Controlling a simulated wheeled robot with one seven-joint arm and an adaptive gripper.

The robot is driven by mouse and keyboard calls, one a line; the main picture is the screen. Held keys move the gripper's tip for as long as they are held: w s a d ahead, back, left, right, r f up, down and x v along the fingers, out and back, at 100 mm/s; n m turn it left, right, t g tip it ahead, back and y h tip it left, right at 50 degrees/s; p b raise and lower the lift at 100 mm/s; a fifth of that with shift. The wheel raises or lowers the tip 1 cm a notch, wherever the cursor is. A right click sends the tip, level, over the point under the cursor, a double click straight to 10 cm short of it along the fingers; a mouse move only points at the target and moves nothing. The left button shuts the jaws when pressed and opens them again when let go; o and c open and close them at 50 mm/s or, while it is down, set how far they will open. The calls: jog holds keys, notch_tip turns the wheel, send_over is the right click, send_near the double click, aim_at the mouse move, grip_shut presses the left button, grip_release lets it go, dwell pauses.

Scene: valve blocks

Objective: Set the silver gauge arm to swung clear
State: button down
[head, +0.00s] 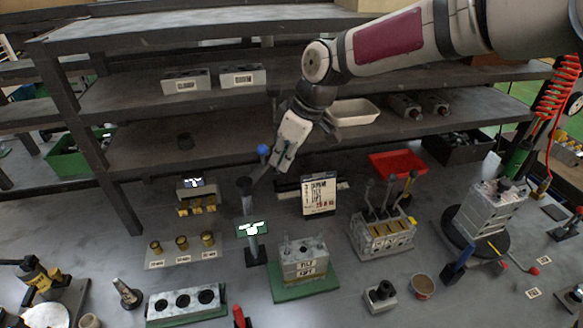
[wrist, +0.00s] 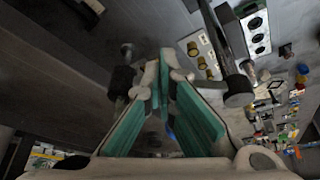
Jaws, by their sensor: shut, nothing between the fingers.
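What looks like the gauge arm's stand is a dark grey post with a cylinder on top (head: 247,190), standing at the back of the bench in the head view. A blue ball (head: 263,150) shows just above and right of it. My gripper (head: 281,168) points down right of the post and ball, close to both; I cannot tell whether it touches either. In the wrist view my gripper (wrist: 164,62) has its fingertips together with nothing between them. A grey bar with a round end (wrist: 240,92) lies right of the fingers there, possibly the gauge arm. Its exact setting is unclear.
A white lettered sign (head: 319,194) stands right of my gripper. A green display on a post (head: 252,229) stands in front. A valve block with levers (head: 382,236) is to the right, brass plugs (head: 182,242) to the left. Shelves (head: 200,142) rise behind.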

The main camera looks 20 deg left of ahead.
aim_at(269, 158)
jog(key=shift+w+a+n+g+b, duration=0.2)
jog(key=shift+a+n+b, duration=0.25)
jog(key=shift+a+b, duration=0.15)
jog(key=shift+w+a+n+g+b, duration=0.2)
jog(key=shift+w+a+n+b, duration=0.05)
jog(key=shift+a+n+b, duration=0.3)
jog(key=shift+w+a+n+g+b, duration=0.2)
jog(key=shift+a+n+b, duration=0.2)
jog(key=shift+a+b, duration=0.25)
jog(key=shift+a, duration=0.1)
